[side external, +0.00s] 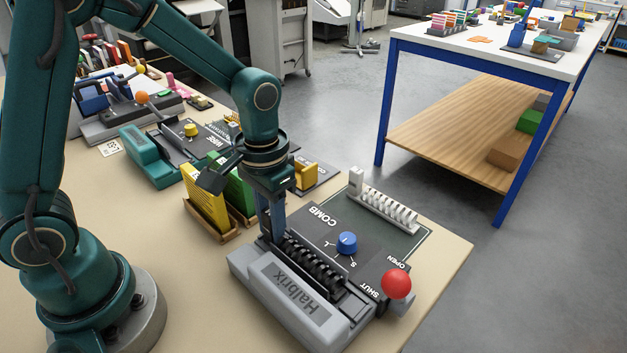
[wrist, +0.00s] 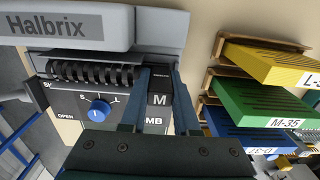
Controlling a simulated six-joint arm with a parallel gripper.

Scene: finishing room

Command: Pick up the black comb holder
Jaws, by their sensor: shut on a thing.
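The black comb holder (side external: 315,267) is a row of black coils along the front of the grey comb machine (side external: 285,302). My gripper (side external: 271,232) points down at the left end of the holder.
A white comb holder (side external: 385,212) lies on the machine's far pad. A blue knob (side external: 347,243) and a red lever ball (side external: 397,284) stand up from the machine. Yellow (side external: 206,201) and green (side external: 238,190) slotted blocks stand close left of my gripper. Bare table lies at the right edge.

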